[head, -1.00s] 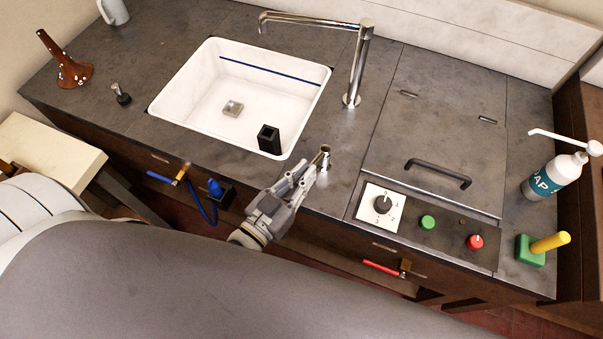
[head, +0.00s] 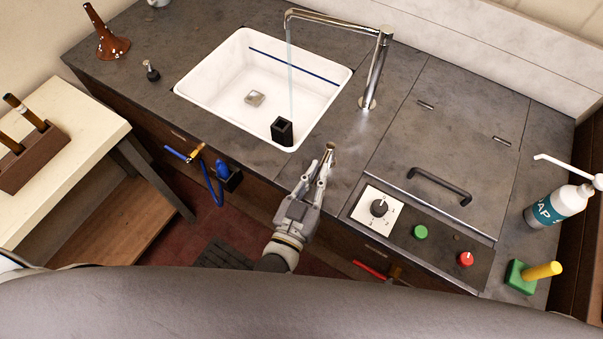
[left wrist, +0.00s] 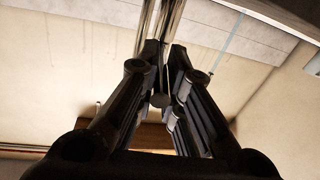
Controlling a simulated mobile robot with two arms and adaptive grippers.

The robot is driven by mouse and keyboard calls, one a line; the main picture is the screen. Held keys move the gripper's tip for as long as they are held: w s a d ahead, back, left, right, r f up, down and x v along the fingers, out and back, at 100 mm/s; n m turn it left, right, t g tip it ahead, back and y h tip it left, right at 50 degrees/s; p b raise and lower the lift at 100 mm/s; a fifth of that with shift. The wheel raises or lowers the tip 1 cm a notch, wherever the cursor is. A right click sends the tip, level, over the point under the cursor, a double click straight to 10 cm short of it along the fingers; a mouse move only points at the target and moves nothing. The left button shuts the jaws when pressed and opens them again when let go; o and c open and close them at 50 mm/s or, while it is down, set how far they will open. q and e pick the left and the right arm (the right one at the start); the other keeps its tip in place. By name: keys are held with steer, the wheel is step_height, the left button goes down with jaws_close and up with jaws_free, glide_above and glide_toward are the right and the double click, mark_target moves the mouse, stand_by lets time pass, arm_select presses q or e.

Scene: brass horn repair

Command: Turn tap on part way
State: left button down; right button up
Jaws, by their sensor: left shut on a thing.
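The chrome tap (head: 374,75) stands behind the sink's right side, its spout reaching left over the white basin (head: 220,75). A thin stream of water (head: 290,70) falls from the spout into the basin. The small metal tap handle (head: 330,148) is on the counter right of the sink. My left gripper (head: 325,164) is shut on this handle, coming from the front edge. In the left wrist view, my fingers (left wrist: 160,62) close around a shiny metal part, and a thin pale stream shows at upper right. My right gripper is out of view.
A black square holder (head: 282,131) stands in the basin's front right corner; a blue line marks the back wall. A panel with a dial (head: 379,208) and green and red buttons lies right of my gripper. A soap bottle (head: 560,203) stands far right.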

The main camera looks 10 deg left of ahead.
arm_select(q)
steer(key=shift+s+f, duration=0.1)
steer(key=shift+f, duration=0.1)
steer(key=c, duration=1.6)
jaws_free()
steer(key=shift+o, duration=0.7)
steer(key=shift+s+f, duration=0.15)
steer(key=shift+s, duration=0.1)
steer(key=v, duration=1.1)
steer(key=shift+s+a+r, duration=0.15)
steer(key=shift+s+r, duration=0.05)
steer(key=shift+r, duration=0.15)
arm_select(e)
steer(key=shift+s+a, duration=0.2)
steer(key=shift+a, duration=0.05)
arm_select(q)
steer(key=shift+f, duration=0.1)
